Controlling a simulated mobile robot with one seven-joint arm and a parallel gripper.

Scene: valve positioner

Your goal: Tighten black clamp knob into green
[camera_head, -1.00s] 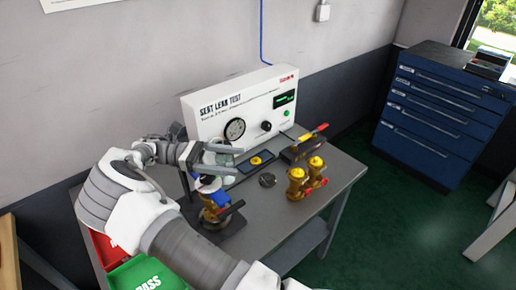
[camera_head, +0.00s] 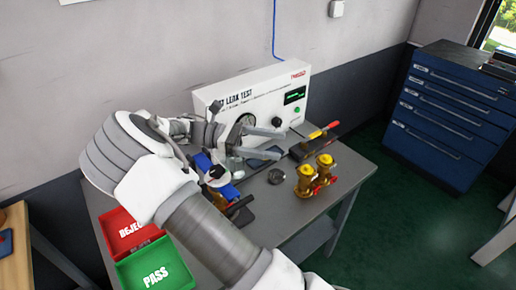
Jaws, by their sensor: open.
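A brass valve (camera_head: 218,201) stands in a clamp fixture with a blue part (camera_head: 203,162) at the left of the grey workbench. A small black part on top of the fixture looks like the black clamp knob (camera_head: 216,171); it is partly crowded by my wrist. Any green mark on the clamp is too small to tell. My gripper (camera_head: 268,143) is open and empty. Its two fingers point right, in front of the leak tester's dial, above and to the right of the fixture and apart from the knob in the picture.
The white leak tester (camera_head: 290,80) stands at the back of the bench (camera_head: 300,215). Red (camera_head: 128,232) and green (camera_head: 156,268) bins are front left.

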